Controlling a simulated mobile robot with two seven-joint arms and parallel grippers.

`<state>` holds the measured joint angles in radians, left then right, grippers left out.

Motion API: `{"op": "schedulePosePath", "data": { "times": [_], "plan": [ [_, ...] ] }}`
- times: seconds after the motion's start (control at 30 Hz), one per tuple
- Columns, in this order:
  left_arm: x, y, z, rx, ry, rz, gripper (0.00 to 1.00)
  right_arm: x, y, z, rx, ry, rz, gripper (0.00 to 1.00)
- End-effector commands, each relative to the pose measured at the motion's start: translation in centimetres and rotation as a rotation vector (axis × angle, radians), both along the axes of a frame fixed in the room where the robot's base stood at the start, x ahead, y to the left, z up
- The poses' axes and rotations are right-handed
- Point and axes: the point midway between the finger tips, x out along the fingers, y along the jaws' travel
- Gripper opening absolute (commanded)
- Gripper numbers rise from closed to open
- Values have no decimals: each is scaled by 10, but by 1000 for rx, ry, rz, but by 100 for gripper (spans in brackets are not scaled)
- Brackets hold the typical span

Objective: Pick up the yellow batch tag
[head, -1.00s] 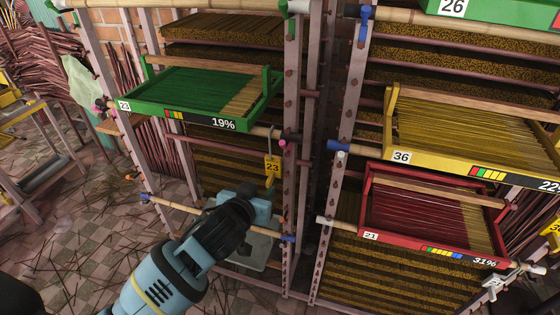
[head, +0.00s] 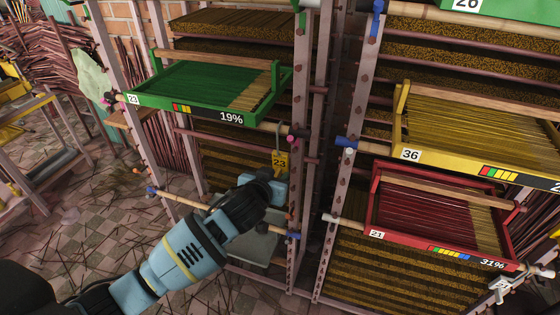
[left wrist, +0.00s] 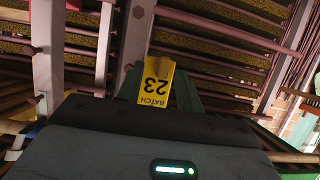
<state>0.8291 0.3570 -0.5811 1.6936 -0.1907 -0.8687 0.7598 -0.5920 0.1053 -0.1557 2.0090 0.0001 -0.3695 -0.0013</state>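The yellow batch tag (head: 280,162), marked 23, hangs by a hook from the bamboo rail below the green tray. My left gripper (head: 277,186) is just below and in front of the tag. In the left wrist view the tag (left wrist: 157,84) appears upside down, reading BATCH 23, between my two green fingers (left wrist: 160,98). The fingers stand apart, one to each side of it. I cannot tell whether either finger touches the tag. The finger gap is hard to make out in the head view. My right gripper is not in view.
The green tray (head: 163,101) sits above the tag. A rack post (head: 299,150) stands close to its right. Right of that are a yellow tray (head: 470,163) and a red tray (head: 405,240). A lower bamboo rail (head: 180,198) runs behind my arm.

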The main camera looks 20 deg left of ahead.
Motion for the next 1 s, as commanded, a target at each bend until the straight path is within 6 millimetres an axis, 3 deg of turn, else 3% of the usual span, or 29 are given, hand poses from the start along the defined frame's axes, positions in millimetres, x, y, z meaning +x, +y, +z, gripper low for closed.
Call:
{"op": "schedulePosePath", "data": {
  "times": [0.37,0.63,1.0],
  "plan": [
    [7,-1,-3,0,0,-1,35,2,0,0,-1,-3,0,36],
    [7,-1,-3,0,0,-1,0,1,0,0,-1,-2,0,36],
    [7,-1,-2,-1,-1,-1,0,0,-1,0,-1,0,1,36]
  ]
}}
